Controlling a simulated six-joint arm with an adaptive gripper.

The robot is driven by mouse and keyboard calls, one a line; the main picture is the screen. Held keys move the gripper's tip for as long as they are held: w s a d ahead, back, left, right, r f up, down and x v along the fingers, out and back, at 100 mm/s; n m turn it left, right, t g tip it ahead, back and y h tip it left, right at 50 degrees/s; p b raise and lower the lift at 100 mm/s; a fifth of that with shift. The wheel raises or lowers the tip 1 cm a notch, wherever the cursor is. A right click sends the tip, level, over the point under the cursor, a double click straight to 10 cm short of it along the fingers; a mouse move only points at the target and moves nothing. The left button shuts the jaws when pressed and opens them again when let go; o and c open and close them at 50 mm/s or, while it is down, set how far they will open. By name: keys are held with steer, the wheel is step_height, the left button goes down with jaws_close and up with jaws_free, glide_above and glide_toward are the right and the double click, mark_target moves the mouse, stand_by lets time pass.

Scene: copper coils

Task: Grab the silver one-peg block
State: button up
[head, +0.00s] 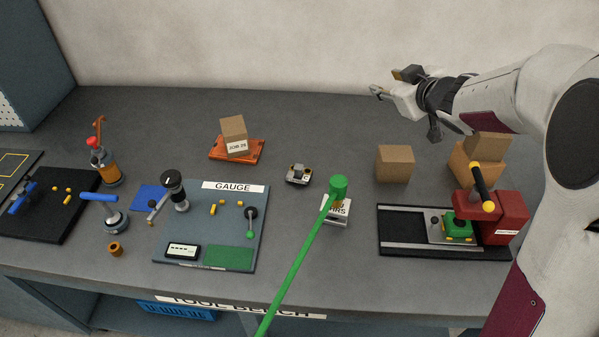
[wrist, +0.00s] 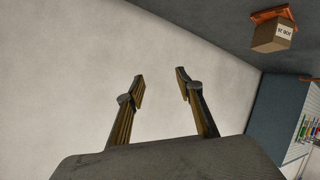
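A small silver block (head: 299,175) with dark parts on top sits on the grey bench near the middle. It is too small to count its pegs for sure. My gripper (head: 391,82) is up at the back right, well above the bench and to the right of that block. In the wrist view my gripper (wrist: 160,75) has its two fingers apart with nothing between them. The wrist view faces mostly the pale wall, and the silver block does not show in it.
A green post (head: 338,188) with a long green bar stands right of the block. An orange tray (head: 222,156) with a cardboard box is left. The gauge board (head: 225,225) lies in front left. A cardboard box (head: 394,163) and a red machine (head: 505,215) are right.

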steer(key=w+a+f+n+g+y, duration=0.1)
steer(key=w+a+f+n+y, duration=0.15)
steer(key=a+f, duration=0.2)
steer(key=n+g+y, duration=0.4)
steer(key=g+y, duration=0.3)
steer(key=g, duration=0.2)
glide_toward(301, 167)
steer(key=shift+s+x, duration=0.15)
steer(key=shift+x, duration=0.45)
steer(key=shift+s+x, duration=0.15)
steer(key=shift+x, duration=0.45)
steer(key=shift+f, duration=0.1)
steer(key=shift+a, duration=0.1)
steer(key=shift+x, duration=1.2)
steer(key=shift+w+a, duration=0.1)
steer(key=shift+w+x, duration=0.2)
steer(key=shift+x, duration=2.3)
